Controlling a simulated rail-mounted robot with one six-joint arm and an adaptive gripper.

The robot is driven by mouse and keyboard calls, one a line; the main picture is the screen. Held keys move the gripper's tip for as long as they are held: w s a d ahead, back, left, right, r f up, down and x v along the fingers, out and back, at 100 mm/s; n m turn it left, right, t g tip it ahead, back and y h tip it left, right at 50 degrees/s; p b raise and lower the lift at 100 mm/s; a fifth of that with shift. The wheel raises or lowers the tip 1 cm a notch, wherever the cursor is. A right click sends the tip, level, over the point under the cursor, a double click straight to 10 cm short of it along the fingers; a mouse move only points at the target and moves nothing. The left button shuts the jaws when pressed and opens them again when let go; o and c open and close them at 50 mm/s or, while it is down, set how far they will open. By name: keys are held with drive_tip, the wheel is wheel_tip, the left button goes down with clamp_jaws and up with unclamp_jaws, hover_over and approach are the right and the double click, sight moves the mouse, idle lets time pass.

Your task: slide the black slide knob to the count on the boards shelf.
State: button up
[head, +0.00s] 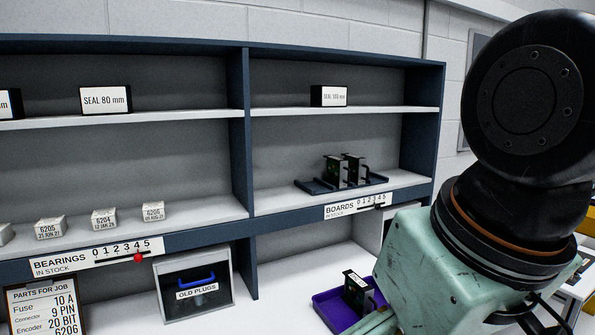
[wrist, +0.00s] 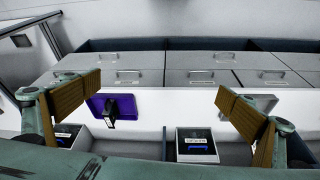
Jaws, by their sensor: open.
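The boards label strip (head: 358,205), marked BOARDS IN STOCK with a 0 to 5 scale, is on the front edge of the right-hand shelf in the head view. A small dark spot that looks like the black slide knob (head: 378,208) shows under the high end of the scale; its exact number is too small to tell. On that shelf, two upright boards (head: 335,172) stand in a dark blue tray (head: 314,187). My gripper (wrist: 160,90) is open and empty in the wrist view, its tan-padded fingers wide apart. My arm hides the fingers in the head view.
A purple tray (head: 328,309) holding a board (head: 357,291) sits on the white worktop below, near my arm. A bearings strip (head: 97,257) with a red knob (head: 138,258) is at left. An old-plugs bin (head: 165,311) stands below. Drawers (wrist: 198,78) line the wrist view's background.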

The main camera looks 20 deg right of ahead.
drive_tip(key=shift+c, duration=0.7)
